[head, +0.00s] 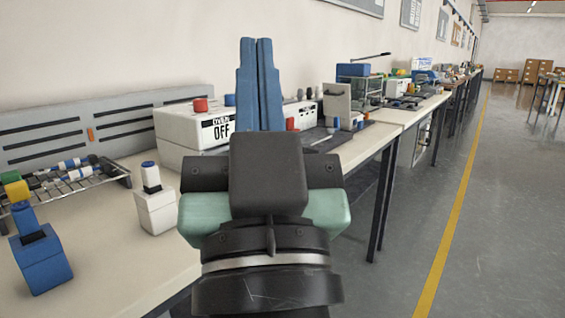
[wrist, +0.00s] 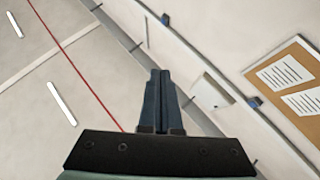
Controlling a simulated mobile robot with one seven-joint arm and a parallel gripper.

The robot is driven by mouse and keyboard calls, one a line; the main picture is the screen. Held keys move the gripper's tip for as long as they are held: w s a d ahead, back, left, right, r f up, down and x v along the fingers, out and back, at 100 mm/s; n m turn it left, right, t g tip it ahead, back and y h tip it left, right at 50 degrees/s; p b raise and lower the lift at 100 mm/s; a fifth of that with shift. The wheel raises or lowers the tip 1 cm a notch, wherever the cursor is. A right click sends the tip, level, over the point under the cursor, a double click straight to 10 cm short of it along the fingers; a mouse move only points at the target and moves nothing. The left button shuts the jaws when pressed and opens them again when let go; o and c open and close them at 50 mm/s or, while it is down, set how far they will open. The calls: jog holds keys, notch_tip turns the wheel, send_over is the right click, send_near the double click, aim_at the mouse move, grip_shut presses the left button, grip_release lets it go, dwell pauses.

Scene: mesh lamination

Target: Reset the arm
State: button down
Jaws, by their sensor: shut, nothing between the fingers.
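My gripper (head: 257,84) is in the middle of the head view, with its two blue fingers pointing up and pressed together. It is shut and empty, raised in front of the long workbench (head: 112,257). It also shows in the wrist view (wrist: 160,84), where the fingers point toward the ceiling and upper wall. My wrist hides part of the bench and part of the white box marked OFF (head: 185,126).
On the bench stand a blue block device (head: 42,258), a small white box (head: 156,208) and a wire rack (head: 75,183). More equipment stands farther right. The grey floor (head: 500,190) with a yellow line (head: 452,225) is clear at right. A notice board (wrist: 290,82) shows in the wrist view.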

jog(key=s+d+r+h+p, duration=0.1)
jog(key=r+p, duration=1.8)
jog(key=r, duration=0.2)
jog(key=s+r+t+h+p, duration=0.1)
jog(key=s+r+p, duration=0.1)
jog(key=r+p, duration=1.7)
notch_tip(320, 180, up, 2)
jog(key=shift+d+r+m+t+h, duration=0.2)
jog(key=shift+d+m+t+h, duration=0.1)
jog(key=shift+d+m+h, duration=0.1)
